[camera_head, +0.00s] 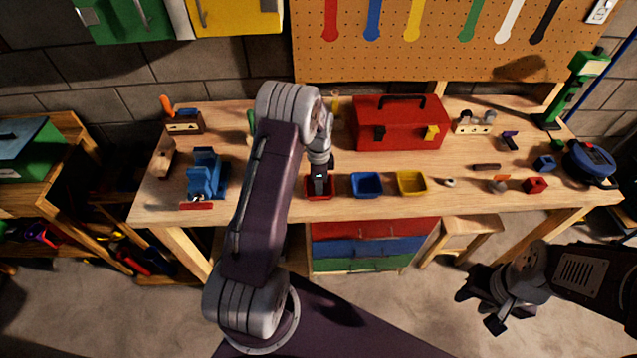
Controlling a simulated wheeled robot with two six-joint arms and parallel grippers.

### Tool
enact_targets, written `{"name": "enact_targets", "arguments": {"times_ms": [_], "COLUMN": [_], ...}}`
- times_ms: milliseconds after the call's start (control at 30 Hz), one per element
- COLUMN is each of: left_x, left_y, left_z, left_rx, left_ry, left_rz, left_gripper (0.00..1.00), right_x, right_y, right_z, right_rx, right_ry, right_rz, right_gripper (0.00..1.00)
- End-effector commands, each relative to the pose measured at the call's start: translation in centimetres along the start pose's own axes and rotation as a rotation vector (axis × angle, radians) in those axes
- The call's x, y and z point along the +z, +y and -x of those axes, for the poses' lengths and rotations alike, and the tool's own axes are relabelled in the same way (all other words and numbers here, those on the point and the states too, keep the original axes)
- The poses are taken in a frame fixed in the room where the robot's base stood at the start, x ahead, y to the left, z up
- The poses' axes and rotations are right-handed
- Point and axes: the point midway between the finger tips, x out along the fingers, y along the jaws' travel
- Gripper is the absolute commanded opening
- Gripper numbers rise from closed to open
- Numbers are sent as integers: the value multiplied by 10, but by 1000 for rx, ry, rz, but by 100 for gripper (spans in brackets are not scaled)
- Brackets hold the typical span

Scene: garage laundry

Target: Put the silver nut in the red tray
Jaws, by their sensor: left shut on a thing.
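The red tray (306,187) stands near the front edge of the workbench, left of a blue tray. My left gripper (319,188) points down over it, with its fingertips at or in the tray. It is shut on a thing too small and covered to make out. A small silver piece with a dark middle (449,182) lies on the bench right of the yellow tray and looks like a nut. My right gripper (484,301) is in front of the bench, low over the floor, with its fingers spread and nothing between them.
A blue tray (367,185) and a yellow tray (411,183) stand right of the red one. A red toolbox (398,122) stands behind them. A blue vise (205,175) is at the left.

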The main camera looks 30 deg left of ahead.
Motion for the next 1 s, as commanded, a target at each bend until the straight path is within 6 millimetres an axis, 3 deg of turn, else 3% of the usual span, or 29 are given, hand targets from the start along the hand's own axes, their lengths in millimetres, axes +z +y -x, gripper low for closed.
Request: {"name": "enact_targets", "arguments": {"times_ms": [367,400,700,833,1000], "left_x": [0,0,0,-1,-1], "left_y": [0,0,0,-2,-2], "left_z": [-7,-5,-4,10,54], "left_rx": [-2,-2,-2,-6,-9], "left_ry": [1,1,1,2,3], "left_rz": [0,0,0,0,0], "left_gripper": [0,34,34,34,34], "right_x": [0,0,0,0,1], "right_y": [0,0,0,0,0], "right_z": [-3,-1,0,-3,-10], "right_rx": [0,0,0,0,0], "right_ry": [0,0,0,0,0], "right_rz": [0,0,0,0,0], "right_gripper": [36,36,36,36,36]}}
